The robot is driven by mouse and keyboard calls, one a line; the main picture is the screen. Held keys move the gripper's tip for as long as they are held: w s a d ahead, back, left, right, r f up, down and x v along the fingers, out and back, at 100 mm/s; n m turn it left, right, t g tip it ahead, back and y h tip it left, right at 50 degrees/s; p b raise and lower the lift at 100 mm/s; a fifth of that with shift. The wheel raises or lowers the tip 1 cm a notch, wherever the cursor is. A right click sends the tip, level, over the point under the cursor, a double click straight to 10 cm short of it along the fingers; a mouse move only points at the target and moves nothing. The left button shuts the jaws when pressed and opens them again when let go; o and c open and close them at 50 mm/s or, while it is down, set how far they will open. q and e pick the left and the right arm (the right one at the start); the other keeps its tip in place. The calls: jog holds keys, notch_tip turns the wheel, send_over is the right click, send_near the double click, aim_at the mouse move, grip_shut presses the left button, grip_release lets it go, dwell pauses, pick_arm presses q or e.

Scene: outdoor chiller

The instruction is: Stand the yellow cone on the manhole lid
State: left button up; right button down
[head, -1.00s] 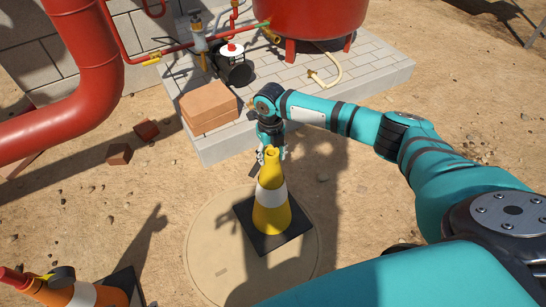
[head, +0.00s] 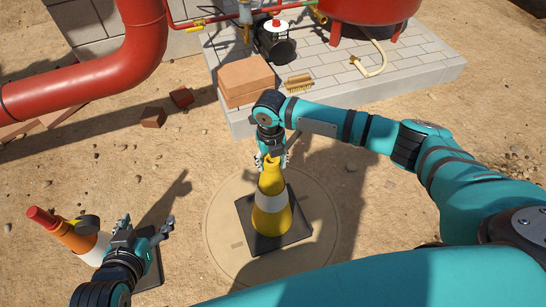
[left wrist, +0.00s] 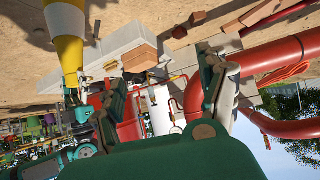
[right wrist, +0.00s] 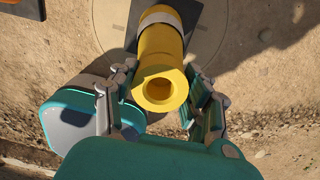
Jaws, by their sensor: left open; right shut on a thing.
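The yellow cone (head: 273,215), with a white band and black square base, is upright over the round manhole lid (head: 222,215), near its middle. I cannot tell whether the base touches the lid. My right gripper (head: 271,160) is shut on the cone's top from behind it. The right wrist view shows the cone's hollow yellow top (right wrist: 160,85) between the fingers. My left gripper (head: 147,224) is open and empty, left of the lid, in front of an orange cone. The yellow cone also shows upside down in the left wrist view (left wrist: 67,40).
The orange and white cone (head: 78,238) stands at the lower left, partly hidden by my left arm. Bricks (head: 246,82) and a brush (head: 299,83) lie on the paved plinth (head: 420,75). Loose bricks (head: 153,117) lie on sand near a red pipe (head: 80,85).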

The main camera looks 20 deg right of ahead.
notch_tip(320, 180, down, 2)
jog(key=shift+w+b, duration=0.1)
jog(key=shift+b, duration=0.2)
pick_arm(q)
jog(key=w+r+t, duration=0.1)
jog(key=w+d+r+t+h, duration=0.1)
jog(key=r, duration=0.1)
jog(key=shift+w+d+r+t, duration=0.1)
jog(key=shift+w+r+t, duration=0.05)
jog(key=shift+w+t, duration=0.2)
pick_arm(e)
jog(key=c, duration=0.6)
grip_release()
jog(key=shift+f, duration=0.15)
